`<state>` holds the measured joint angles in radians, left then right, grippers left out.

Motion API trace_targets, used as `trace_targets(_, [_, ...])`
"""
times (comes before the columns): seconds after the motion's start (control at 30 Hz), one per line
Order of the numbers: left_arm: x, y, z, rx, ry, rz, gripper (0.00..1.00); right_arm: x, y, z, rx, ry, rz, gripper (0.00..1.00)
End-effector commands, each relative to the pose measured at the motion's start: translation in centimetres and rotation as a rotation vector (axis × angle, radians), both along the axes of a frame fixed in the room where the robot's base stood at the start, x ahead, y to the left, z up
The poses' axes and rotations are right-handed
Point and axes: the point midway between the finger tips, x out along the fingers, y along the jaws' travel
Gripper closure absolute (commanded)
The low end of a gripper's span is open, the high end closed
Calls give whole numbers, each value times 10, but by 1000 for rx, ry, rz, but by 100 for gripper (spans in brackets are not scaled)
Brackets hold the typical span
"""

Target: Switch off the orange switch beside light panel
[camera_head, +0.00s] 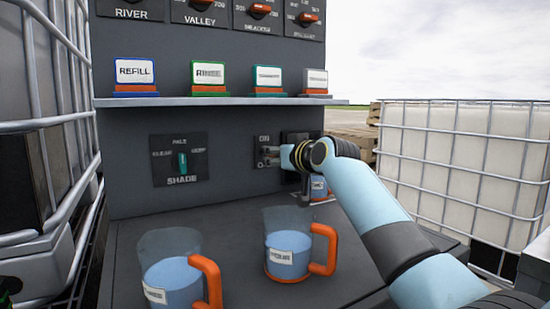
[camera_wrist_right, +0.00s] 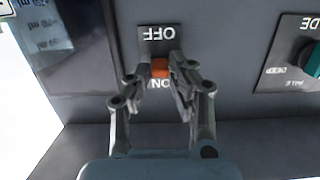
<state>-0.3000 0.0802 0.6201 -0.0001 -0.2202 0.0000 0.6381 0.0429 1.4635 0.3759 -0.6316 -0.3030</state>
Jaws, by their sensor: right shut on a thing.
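The orange switch (camera_wrist_right: 160,69) sits on a small dark plate marked OFF and ON, which appears upside down in the right wrist view. The orange part shows close to the ON lettering. My right gripper (camera_wrist_right: 161,66) has its fingertips on both sides of the switch and is shut on it. In the head view the right gripper (camera_head: 270,157) reaches the switch plate (camera_head: 262,142), whose ON label shows; the gripper hides the switch. A dark glossy panel (camera_wrist_right: 72,50), likely the light panel, is beside the switch plate. My left gripper is not in view.
A SHADE dial (camera_head: 182,160) is left of the switch. Two measuring jugs (camera_head: 290,240) (camera_head: 170,268) with orange handles stand on the ledge below. A shelf (camera_head: 220,101) with several labelled blocks runs above. A caged white tote (camera_head: 460,160) is at right.

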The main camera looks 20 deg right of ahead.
Motion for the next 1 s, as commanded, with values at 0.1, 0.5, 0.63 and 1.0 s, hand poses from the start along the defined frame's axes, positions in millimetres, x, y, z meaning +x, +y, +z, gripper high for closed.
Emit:
trace_targets(0.1, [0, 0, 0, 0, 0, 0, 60, 0, 0, 0, 0, 0, 0, 67])
trace_targets(0.5, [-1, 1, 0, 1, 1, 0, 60, -3, -1, 0, -1, 0, 0, 58])
trace_targets(0.63, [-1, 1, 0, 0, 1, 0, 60, -18, -4, 2, -1, 0, -1, 58])
trace_targets(1.0, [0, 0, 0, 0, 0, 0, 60, -94, -19, 13, -4, 0, 0, 58])
